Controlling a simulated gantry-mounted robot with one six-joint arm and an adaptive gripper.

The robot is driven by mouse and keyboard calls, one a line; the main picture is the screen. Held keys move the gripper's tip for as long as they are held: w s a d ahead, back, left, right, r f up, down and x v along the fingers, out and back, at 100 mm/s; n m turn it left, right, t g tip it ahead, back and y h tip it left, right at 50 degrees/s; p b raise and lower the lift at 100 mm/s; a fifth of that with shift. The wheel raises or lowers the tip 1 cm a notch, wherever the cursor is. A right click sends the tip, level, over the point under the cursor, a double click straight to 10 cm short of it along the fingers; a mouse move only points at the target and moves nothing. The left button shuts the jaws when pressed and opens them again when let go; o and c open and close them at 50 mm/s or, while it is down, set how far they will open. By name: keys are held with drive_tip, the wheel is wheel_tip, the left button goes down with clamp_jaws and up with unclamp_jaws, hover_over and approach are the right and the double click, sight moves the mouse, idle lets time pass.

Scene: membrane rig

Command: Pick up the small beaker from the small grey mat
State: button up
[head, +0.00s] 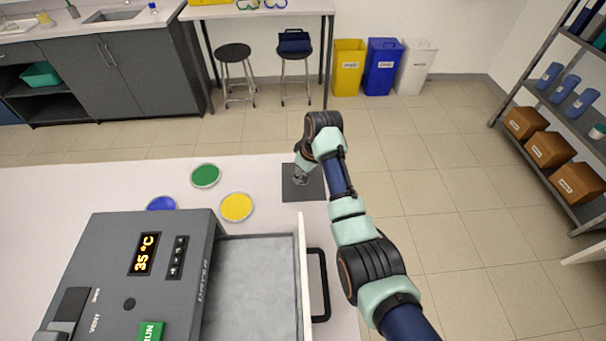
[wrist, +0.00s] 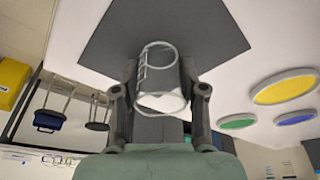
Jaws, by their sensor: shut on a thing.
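The small beaker (wrist: 158,62) is clear glass with faint markings on its side. In the wrist view it sits between the two fingers of my gripper (wrist: 160,95), which is shut on it. The small grey mat (wrist: 195,40) lies right behind the beaker in that view; whether the beaker touches it I cannot tell. In the head view the mat (head: 311,190) lies near the right end of the white table. My gripper (head: 300,176) points down over the mat's left part there, and the beaker is hard to make out.
A green dish (head: 205,175), a yellow dish (head: 237,207) and a blue dish (head: 161,203) lie left of the mat. A grey device (head: 120,275) reading 35 °C stands nearer, beside an open drawer (head: 258,290) with a black handle. Table left of the dishes is clear.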

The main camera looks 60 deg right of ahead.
wheel_tip(320, 180, up, 20)
drive_tip(key=p, duration=0.4)
